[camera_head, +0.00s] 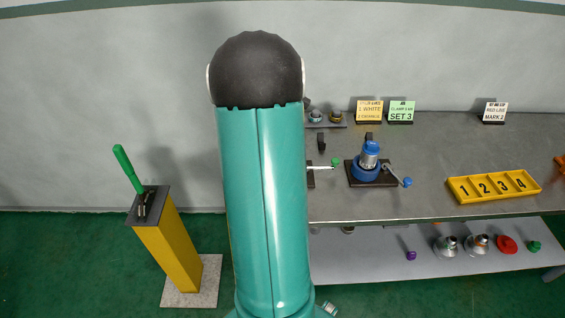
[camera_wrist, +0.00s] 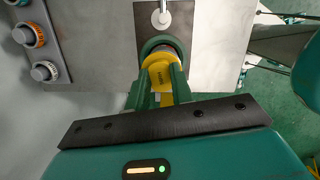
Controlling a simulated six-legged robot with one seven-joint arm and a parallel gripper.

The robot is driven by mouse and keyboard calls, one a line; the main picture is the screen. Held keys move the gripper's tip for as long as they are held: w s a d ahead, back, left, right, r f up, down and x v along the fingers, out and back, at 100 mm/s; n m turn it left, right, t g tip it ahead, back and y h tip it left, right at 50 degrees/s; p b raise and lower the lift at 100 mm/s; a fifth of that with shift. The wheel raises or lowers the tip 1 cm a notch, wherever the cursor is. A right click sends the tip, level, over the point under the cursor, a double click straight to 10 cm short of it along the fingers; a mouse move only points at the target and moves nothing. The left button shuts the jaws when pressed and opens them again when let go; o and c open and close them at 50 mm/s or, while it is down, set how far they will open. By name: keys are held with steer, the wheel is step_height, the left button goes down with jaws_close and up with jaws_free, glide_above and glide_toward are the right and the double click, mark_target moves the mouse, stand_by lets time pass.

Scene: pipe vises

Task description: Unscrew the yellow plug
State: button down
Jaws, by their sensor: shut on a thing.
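In the wrist view the yellow plug (camera_wrist: 161,77) sits between the two green fingers of my gripper (camera_wrist: 162,66), which is shut on it. Just beyond it, the green ring of a vise (camera_wrist: 160,44) surrounds a pipe end, mostly hidden by the plug and fingers. The vise stands on a dark plate (camera_wrist: 150,18) with a pale handle (camera_wrist: 161,16). I cannot tell how far the plug is screwed in. In the head view my arm hides the gripper and the plug; a green-tipped handle (camera_head: 335,162) shows at the arm's right edge.
A blue vise (camera_head: 366,170) holding a pipe stands to the right on the grey table (camera_head: 435,135). Further right is a yellow numbered tray (camera_head: 492,186). Fittings lie on the lower shelf (camera_head: 380,262). A rack with knobs (camera_wrist: 43,45) is at left in the wrist view.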

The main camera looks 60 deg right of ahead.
steer(key=shift+r, duration=0.55)
steer(key=shift+s+d+v, duration=0.1)
steer(key=shift+s+v, duration=0.05)
steer(key=shift+v, duration=0.75)
steer(key=shift+s+d+v, duration=0.1)
steer(key=shift+d+v, duration=0.05)
steer(key=shift+v, duration=0.7)
